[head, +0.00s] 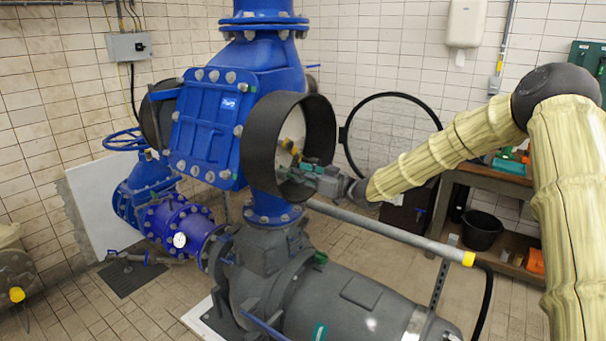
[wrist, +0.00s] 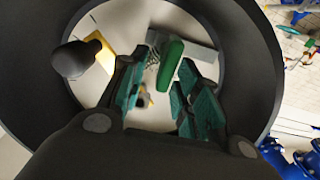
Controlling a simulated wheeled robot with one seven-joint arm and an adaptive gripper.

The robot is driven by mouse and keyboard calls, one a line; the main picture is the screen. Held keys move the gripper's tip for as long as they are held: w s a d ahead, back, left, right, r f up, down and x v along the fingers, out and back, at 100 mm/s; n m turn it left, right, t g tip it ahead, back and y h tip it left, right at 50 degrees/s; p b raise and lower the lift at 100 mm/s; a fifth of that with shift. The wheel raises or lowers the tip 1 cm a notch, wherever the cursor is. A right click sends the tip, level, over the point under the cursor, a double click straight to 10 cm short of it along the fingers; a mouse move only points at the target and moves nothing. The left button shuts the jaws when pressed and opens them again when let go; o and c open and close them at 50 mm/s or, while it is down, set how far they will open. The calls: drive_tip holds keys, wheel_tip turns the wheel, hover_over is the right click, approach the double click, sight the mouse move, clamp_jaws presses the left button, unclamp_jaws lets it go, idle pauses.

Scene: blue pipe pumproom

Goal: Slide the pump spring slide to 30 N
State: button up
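The spring slide sits inside a round black housing (head: 265,135), whose dark wall (wrist: 262,75) rings the wrist view. A green handle (wrist: 172,62), apparently the slide's grip, stands on a grey bar (wrist: 200,60), with a coil spring (wrist: 152,62) beside it. My gripper (head: 312,170) reaches into the housing from the right. In the wrist view its teal fingers (wrist: 163,98) are apart, one on each side of the green handle's line, with gaps showing. I cannot tell how far the handle lies beyond the fingertips. No force scale is readable.
Inside the housing, a black knob (wrist: 75,58) and a yellow part (wrist: 98,50) stand left of my fingers. The round transparent cover (head: 390,135) hangs open at the right. A grey pipe (head: 390,228) with a yellow end runs below my arm. The blue valve body (head: 215,125) stands left.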

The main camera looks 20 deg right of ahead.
clamp_jaws()
drive_tip(key=shift+a, duration=0.1)
drive_tip(key=shift+s+a+f+b, duration=0.15)
drive_tip(key=shift+s+a+b, duration=0.1)
drive_tip(key=shift+b, duration=0.1)
drive_tip(key=s+a+b, duration=0.1)
drive_tip(key=a, duration=0.1)
drive_tip(key=s+a+b, duration=0.1)
drive_tip(key=s+a, duration=0.1)
drive_tip(key=shift+s+a+b, duration=0.2)
drive_tip(key=shift+b, duration=0.1)
drive_tip(key=shift+d, duration=0.1)
unclamp_jaws()
